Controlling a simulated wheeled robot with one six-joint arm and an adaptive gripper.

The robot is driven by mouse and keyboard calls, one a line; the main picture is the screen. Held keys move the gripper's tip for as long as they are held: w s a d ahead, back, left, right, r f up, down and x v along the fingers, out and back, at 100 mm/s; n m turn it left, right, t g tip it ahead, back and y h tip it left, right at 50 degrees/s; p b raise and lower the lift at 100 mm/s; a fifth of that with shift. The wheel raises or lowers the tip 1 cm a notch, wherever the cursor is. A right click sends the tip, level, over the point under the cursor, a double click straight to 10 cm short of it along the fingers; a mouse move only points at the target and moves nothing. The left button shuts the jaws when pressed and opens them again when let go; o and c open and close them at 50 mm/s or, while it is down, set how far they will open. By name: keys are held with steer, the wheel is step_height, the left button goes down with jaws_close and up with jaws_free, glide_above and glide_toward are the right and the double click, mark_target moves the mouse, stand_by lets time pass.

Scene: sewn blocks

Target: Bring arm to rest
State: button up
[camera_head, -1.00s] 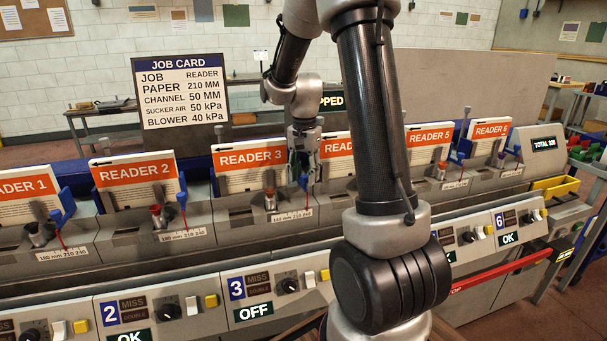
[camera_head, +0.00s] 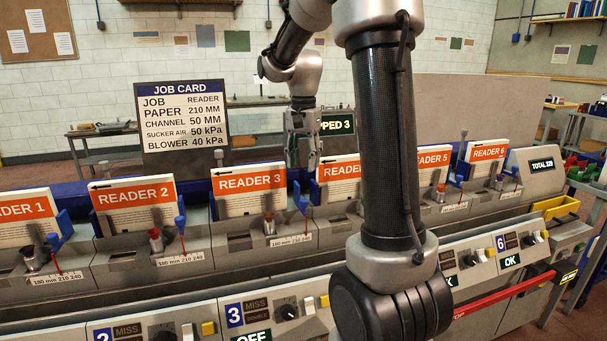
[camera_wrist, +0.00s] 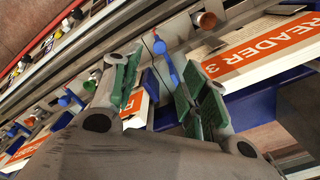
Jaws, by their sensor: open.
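My gripper (camera_head: 303,152) hangs fingers-down in the head view, above the machine between the Reader 3 stack (camera_head: 248,190) and the Reader 4 stack (camera_head: 338,178). In the wrist view my gripper (camera_wrist: 155,95) shows its two green-padded fingers spread apart with nothing between them. The Reader 3 stack (camera_wrist: 265,50) lies beyond the right finger there. My arm's dark forearm crosses the head view and hides part of the Reader 4 stack and the panel below it.
A job card (camera_head: 182,115) stands behind the machine. A red bar (camera_head: 505,294) runs along the right front. The air above the stacks is open.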

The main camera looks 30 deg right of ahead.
steer(key=shift+r, duration=0.2)
stand_by(0.5)
steer(key=s+a+n+t, duration=0.1)
steer(key=s+a+n, duration=0.1)
steer(key=s+n, duration=0.2)
steer(key=s+a+r+n+t, duration=0.1)
steer(key=s+a+n+t, duration=0.1)
steer(key=s, duration=0.9)
steer(key=s+a+n+t, duration=0.1)
steer(key=s+a+n, duration=0.3)
steer(key=s+n, duration=0.2)
steer(key=shift+s+a+r, duration=0.15)
steer(key=shift+s+r, duration=0.25)
steer(key=shift+s, duration=0.7)
